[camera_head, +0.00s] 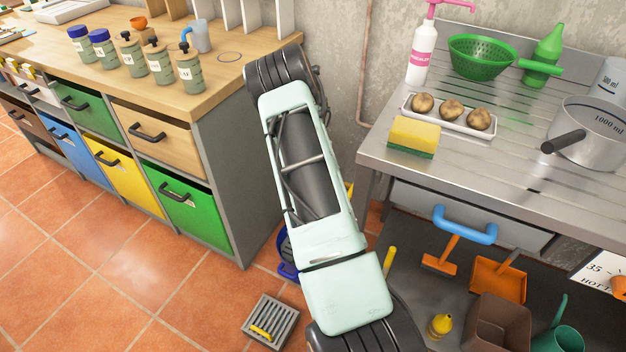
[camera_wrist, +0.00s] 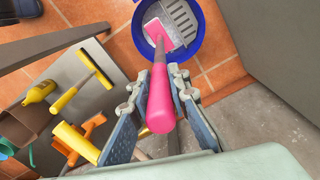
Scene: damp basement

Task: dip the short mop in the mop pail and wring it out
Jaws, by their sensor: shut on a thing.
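The short mop has a pink handle (camera_wrist: 160,100), and its end points up at the wrist camera. My gripper (camera_wrist: 155,78) is shut on this handle, one finger on each side. The pink mop head (camera_wrist: 159,34) lies inside the outline of the blue mop pail (camera_wrist: 197,48). I cannot tell its exact height in the pail. A grey slotted wringer (camera_wrist: 184,18) sits at the pail's upper right. In the head view only part of the blue pail (camera_head: 286,258) shows beside my arm, which hides the rest. My gripper is not visible there.
A metal bench (camera_head: 480,180) stands right, with a yellow squeegee (camera_wrist: 72,92), orange tools (camera_head: 498,279) and a yellow bottle (camera_head: 440,325) below. A drawer cabinet (camera_head: 225,170) stands left. A floor drain (camera_head: 271,320) lies on the otherwise open tiles.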

